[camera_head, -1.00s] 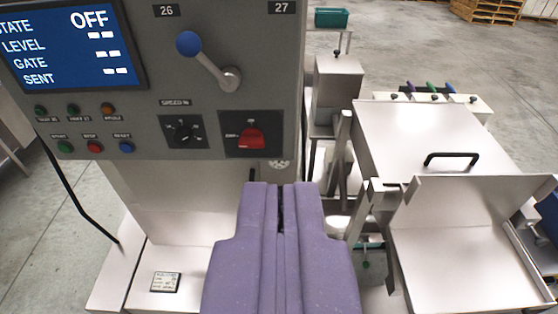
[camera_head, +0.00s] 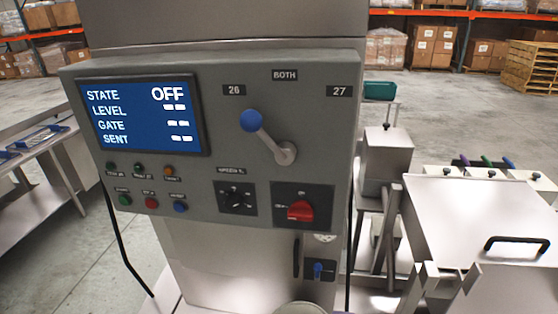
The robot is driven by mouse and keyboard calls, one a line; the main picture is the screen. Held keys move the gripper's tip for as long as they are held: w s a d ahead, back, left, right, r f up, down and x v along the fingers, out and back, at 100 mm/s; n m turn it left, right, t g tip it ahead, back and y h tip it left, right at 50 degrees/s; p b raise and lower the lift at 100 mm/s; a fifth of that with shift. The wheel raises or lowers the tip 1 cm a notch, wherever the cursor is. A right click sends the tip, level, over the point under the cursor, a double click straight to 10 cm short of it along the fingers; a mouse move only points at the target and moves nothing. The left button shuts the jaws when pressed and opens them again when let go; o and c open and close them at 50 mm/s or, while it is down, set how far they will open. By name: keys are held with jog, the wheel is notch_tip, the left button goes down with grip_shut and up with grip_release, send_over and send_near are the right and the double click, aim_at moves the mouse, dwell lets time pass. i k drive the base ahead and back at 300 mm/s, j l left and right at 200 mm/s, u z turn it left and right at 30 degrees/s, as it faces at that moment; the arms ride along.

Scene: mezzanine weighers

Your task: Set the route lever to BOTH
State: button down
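The route lever (camera_head: 268,137) is on the grey control panel, right of the screen. It has a blue ball knob (camera_head: 250,121) and a round metal hub (camera_head: 285,153). It leans up and to the left, toward the side of the label 26 (camera_head: 234,90). The label BOTH (camera_head: 285,75) is above the hub, and the label 27 (camera_head: 339,92) is to the upper right. The lever does not point at BOTH. My gripper is not in the present view, so its opening cannot be seen.
The screen (camera_head: 140,118) reads STATE OFF. Below are several push buttons, a black speed knob (camera_head: 236,198) and a red rotary switch (camera_head: 300,210). A blue-handled valve (camera_head: 318,270) is lower down. Metal weighing machinery (camera_head: 470,215) stands at right, a bench (camera_head: 40,185) at left.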

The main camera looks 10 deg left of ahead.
aim_at(250, 120)
jog(key=i+l+u, duration=0.1)
jog(key=i+u, duration=0.15)
jog(key=u, duration=0.15)
jog(key=i+l+u, duration=0.2)
jog(key=u, duration=0.15)
jog(key=i+l+u, duration=0.25)
jog(key=u, duration=0.15)
jog(key=i, duration=0.05)
